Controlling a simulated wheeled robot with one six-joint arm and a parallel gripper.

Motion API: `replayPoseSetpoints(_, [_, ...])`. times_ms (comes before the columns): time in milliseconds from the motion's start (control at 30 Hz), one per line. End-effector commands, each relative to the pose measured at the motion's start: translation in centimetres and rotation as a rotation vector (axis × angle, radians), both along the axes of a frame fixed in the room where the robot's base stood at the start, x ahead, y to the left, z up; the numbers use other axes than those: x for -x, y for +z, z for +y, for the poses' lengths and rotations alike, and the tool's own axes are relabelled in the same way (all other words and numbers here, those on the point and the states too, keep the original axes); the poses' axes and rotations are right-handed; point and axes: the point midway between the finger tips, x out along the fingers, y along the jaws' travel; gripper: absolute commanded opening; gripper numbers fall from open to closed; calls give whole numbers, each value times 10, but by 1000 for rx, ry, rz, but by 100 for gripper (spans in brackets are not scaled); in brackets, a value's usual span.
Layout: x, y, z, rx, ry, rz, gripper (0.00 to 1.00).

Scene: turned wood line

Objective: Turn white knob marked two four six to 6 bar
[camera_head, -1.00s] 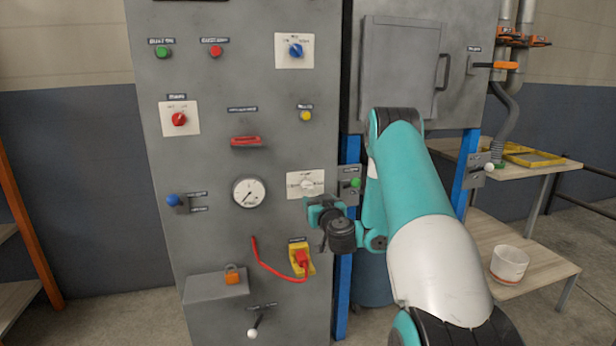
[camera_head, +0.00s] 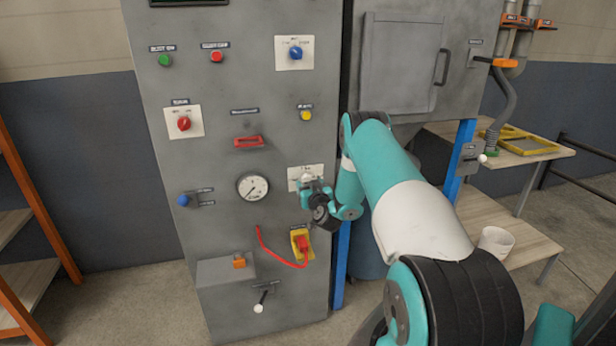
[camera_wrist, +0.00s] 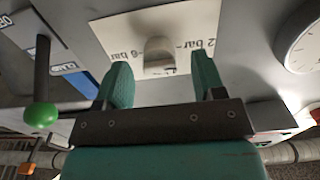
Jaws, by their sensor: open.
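The white knob (camera_wrist: 158,52) sits on a white plate (camera_wrist: 112,32) lettered "2 bar" and "6 bar" in the wrist view; other lettering is hidden or cut off. My gripper (camera_wrist: 161,80) is open, its two teal fingers to either side of the knob in the picture, with a gap on each side. I cannot tell whether the fingertips reach the knob's depth. In the head view the plate (camera_head: 295,172) is on the grey cabinet's right side, and my gripper (camera_head: 312,186) is right at it, partly covering the knob.
A round gauge (camera_head: 253,187) is left of the plate. A yellow-and-red switch (camera_head: 302,243) with a red cable is below. A yellow button (camera_head: 306,116) is above. In the wrist view a green-ended lever (camera_wrist: 42,115) stands close to the left of my gripper.

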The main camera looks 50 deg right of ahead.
Motion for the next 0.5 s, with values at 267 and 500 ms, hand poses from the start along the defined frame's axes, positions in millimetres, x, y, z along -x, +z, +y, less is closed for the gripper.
replayPoseSetpoints(267, [-17,1,-10,0,0,0,63])
replayPoseSetpoints(500, [-18,-1,-12,-2,-4,0,63])
